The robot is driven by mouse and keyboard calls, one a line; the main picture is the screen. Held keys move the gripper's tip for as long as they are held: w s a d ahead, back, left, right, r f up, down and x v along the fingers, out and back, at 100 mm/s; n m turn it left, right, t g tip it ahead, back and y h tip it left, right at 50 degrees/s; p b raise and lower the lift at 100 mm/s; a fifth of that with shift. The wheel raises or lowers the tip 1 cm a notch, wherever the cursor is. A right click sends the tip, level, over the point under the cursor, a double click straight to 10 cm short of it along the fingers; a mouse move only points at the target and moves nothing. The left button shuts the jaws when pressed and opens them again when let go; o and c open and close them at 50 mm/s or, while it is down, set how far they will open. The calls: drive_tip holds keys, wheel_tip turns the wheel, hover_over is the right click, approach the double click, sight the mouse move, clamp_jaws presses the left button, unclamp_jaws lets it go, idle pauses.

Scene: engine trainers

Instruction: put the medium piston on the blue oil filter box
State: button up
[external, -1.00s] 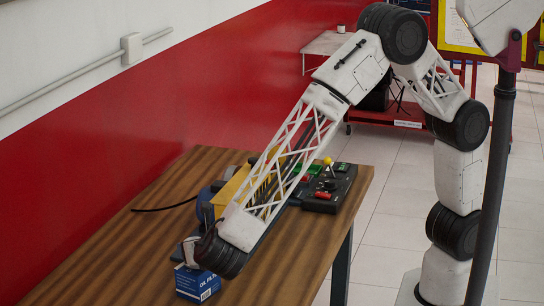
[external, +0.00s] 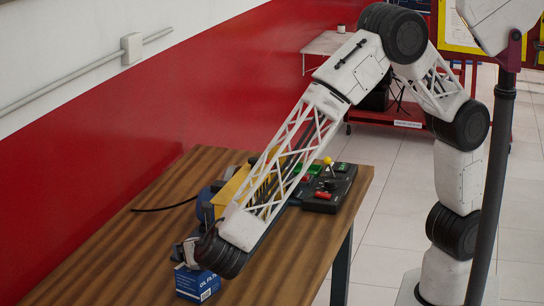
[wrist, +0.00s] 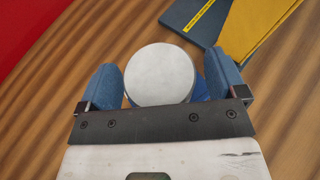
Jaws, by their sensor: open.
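The blue oil filter box (external: 198,284) stands upright at the near end of the wooden table. The medium piston shows in the wrist view as a round silver-grey top (wrist: 160,75). A bit of blue (wrist: 201,88) shows below its right edge, apparently the box. The piston appears to sit on the box, though its contact is hidden. My gripper (wrist: 163,78) is open, its blue fingers on either side of the piston. The left finger is very close to it; a gap shows on the right. In the external view my gripper (external: 188,250) is just above the box, partly hidden by my wrist.
A yellow and blue engine trainer (external: 232,188) stands behind my forearm; its yellow part also shows in the wrist view (wrist: 255,30). A black control panel (external: 328,188) with a yellow-knobbed lever is to its right. The table's left front (external: 110,265) is clear. A red wall runs along the left.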

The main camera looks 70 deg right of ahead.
drive_tip(key=v, duration=1.1)
drive_tip(key=shift+s+a+r, duration=0.2)
drive_tip(key=shift+s+a, duration=0.05)
idle(0.6)
drive_tip(key=s+d+r+m+g+y, duration=0.1)
drive_tip(key=d+r+m+g, duration=0.2)
drive_tip(key=d, duration=0.7)
drive_tip(key=s+d+r+m+g+y, duration=0.1)
drive_tip(key=s+d+r+m+g, duration=0.3)
drive_tip(key=d, duration=0.6)
drive_tip(key=w+d+r+m, duration=0.15)
drive_tip(key=d+m, duration=0.35)
drive_tip(key=d, duration=0.5)
drive_tip(key=s+d+r+m+y, duration=0.2)
drive_tip(key=s+d+m+y, duration=0.5)
drive_tip(key=s+d+m, duration=0.8)
drive_tip(key=shift+s+d+y, duration=0.3)
drive_tip(key=shift+s+d, duration=1.8)
drive_tip(key=shift+s, duration=1)
drive_tip(key=shift+r, duration=0.15)
